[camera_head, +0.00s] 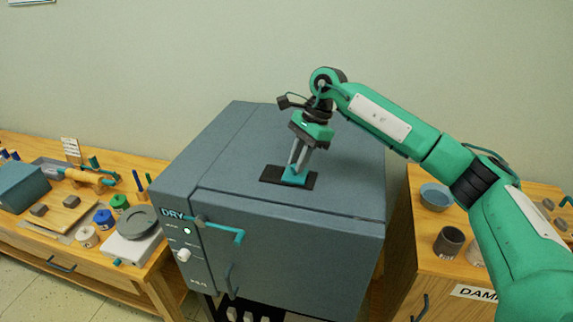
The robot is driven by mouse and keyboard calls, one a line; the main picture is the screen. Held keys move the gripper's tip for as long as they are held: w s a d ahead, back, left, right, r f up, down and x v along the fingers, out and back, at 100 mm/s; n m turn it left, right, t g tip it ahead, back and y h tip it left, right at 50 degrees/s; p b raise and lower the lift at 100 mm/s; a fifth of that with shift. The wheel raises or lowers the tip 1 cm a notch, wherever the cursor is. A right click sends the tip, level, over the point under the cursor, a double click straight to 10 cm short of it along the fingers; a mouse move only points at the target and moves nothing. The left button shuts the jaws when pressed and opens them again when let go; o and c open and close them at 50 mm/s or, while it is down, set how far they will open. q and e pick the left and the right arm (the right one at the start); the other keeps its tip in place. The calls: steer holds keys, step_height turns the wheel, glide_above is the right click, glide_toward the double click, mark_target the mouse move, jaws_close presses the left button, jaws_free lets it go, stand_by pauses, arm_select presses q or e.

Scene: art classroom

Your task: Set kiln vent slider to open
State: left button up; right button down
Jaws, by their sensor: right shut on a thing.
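The grey-blue kiln (230,170) stands in the middle of the view. On its top is a dark vent plate (272,173) with a small teal slider (294,181) toward the plate's right part. My right gripper (298,170) reaches down from above, shut on the slider. The gripper's fingers hide part of the slider and plate, and I cannot read any open or closed marking there. My left gripper is not in view.
A wooden table (150,275) with jars, a scale and tools stands at the left. A wooden cabinet (420,270) with a blue bowl (437,196) and a dark cup (449,242) stands at the right. A teal handle (222,229) sticks out from the kiln's front.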

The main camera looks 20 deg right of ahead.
steer(key=shift+s+d+b, duration=0.35)
steer(key=shift+s+d, duration=0.05)
steer(key=shift+d, duration=0.2)
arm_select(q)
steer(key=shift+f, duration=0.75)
arm_select(e)
steer(key=c, duration=1.5)
jaws_free()
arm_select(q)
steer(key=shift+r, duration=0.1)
arm_select(e)
steer(key=shift+o, duration=1)
steer(key=shift+s+d, duration=0.15)
steer(key=shift+d, duration=0.05)
